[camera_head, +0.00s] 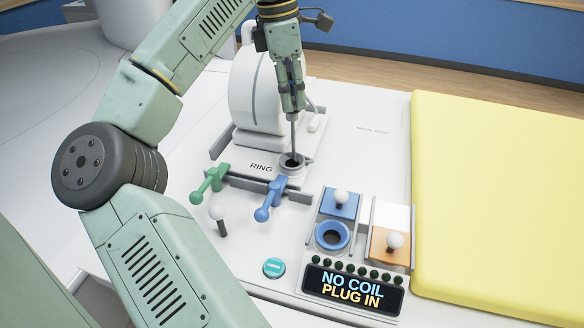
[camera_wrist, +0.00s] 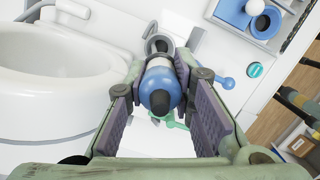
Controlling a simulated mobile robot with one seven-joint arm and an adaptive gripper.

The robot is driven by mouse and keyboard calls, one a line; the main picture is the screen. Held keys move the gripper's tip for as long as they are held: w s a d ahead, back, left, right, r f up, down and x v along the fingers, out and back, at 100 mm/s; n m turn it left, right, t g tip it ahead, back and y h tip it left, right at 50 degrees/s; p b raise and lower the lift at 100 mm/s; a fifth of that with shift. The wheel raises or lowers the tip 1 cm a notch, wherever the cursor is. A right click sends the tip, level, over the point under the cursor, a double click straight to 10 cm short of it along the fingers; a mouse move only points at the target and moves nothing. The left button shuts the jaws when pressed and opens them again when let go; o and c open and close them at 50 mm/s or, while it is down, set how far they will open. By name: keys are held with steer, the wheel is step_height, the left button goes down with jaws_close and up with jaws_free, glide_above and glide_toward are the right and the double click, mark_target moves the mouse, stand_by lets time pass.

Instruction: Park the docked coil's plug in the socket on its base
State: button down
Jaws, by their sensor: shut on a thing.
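The docked coil (camera_head: 255,90) is a white ring standing on a pale base marked RING (camera_head: 245,160). The base's socket (camera_head: 292,163) is a dark hole in a grey collar at its front right; the collar also shows in the wrist view (camera_wrist: 168,40). My gripper (camera_head: 291,104) is above the socket, pointing down. In the wrist view, its jaws are shut on the blue plug (camera_wrist: 160,80), which has a black end towards the camera. A thin grey shaft runs down from the gripper to the socket. I cannot tell whether its tip is inside the hole.
A green lever (camera_head: 210,184) and a blue lever (camera_head: 268,202) stand before the base. To the right are a blue-rimmed socket (camera_head: 332,236), sliders and a display (camera_head: 352,290) reading NO COIL PLUG IN. A yellow pad (camera_head: 495,200) lies far right. A teal button (camera_head: 274,268) is in front.

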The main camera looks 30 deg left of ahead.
mark_target(292, 117)
steer(key=shift+f+b, duration=3)
steer(key=shift+f, duration=1.9)
steer(key=shift+f+b, duration=1.1)
steer(key=shift+f, duration=0.65)
steer(key=c, duration=1.3)
jaws_free()
steer(key=shift+r, duration=0.15)
steer(key=r, duration=0.4)
steer(key=a+r, duration=0.1)
steer(key=r, duration=0.2)
steer(key=shift+s+r, duration=0.1)
steer(key=shift+s, duration=0.25)
